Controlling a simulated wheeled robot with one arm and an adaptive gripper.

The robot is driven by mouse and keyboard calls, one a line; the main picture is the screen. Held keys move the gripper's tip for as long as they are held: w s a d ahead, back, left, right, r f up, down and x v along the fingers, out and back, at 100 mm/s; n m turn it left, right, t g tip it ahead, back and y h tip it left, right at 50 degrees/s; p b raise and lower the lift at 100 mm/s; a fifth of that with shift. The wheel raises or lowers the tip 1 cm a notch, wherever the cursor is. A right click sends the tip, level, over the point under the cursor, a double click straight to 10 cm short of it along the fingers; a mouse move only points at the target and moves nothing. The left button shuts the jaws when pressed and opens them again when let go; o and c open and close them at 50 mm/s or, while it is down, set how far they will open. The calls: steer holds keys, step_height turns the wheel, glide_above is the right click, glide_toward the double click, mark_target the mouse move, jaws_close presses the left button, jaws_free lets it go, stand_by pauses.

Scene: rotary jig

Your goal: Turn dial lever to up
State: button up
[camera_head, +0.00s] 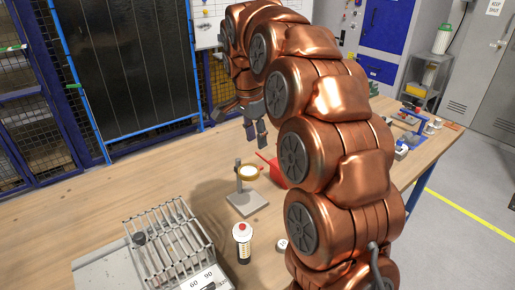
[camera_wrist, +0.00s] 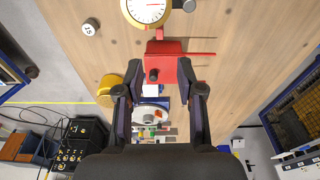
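A red block (camera_wrist: 172,72) with a dark round knob and a thin red lever (camera_wrist: 203,53) lies ahead of my gripper in the wrist view. The lever points to the right there. In the head view, the red block (camera_head: 274,173) is partly hidden by my arm, and its red lever (camera_head: 262,157) slants up to the left. A round dial with a gold rim (camera_wrist: 153,10) is cut off at the top of the wrist view. My gripper (camera_wrist: 160,90) is open and empty, with the red block beyond its fingertips. In the head view my gripper (camera_head: 256,132) hangs above the table.
A gold-ringed stand (camera_head: 246,198) is near the red block. A metal rack (camera_head: 170,240), a red-topped cylinder (camera_head: 242,240) and a white marked piece (camera_wrist: 90,27) are around. A yellow cylinder (camera_wrist: 109,90) is beside my gripper. The wooden table (camera_head: 130,190) is bare at the left.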

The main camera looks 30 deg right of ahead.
step_height(320, 180, up, 2)
steer(key=shift+a+r, duration=0.15)
steer(key=shift+r, duration=0.1)
steer(key=shift+s, duration=0.1)
stand_by(0.4)
steer(key=s+a+f+n+p, duration=0.1)
steer(key=s+a+f+n, duration=0.2)
steer(key=s, duration=0.8)
steer(key=s+a+f+n+g+y+p, duration=0.1)
steer(key=s+a+f+n, duration=0.2)
steer(key=s+n, duration=0.4)
steer(key=s+a+f+n+g, duration=0.1)
steer(key=s+a+f+n, duration=0.2)
steer(key=s, duration=1.4)
step_height(320, 180, down, 2)
steer(key=shift+s+a+f+n+y+p, duration=0.2)
steer(key=shift+a+n+y+p, duration=0.15)
steer(key=shift+n, duration=0.85)
steer(key=shift+a, duration=0.15)
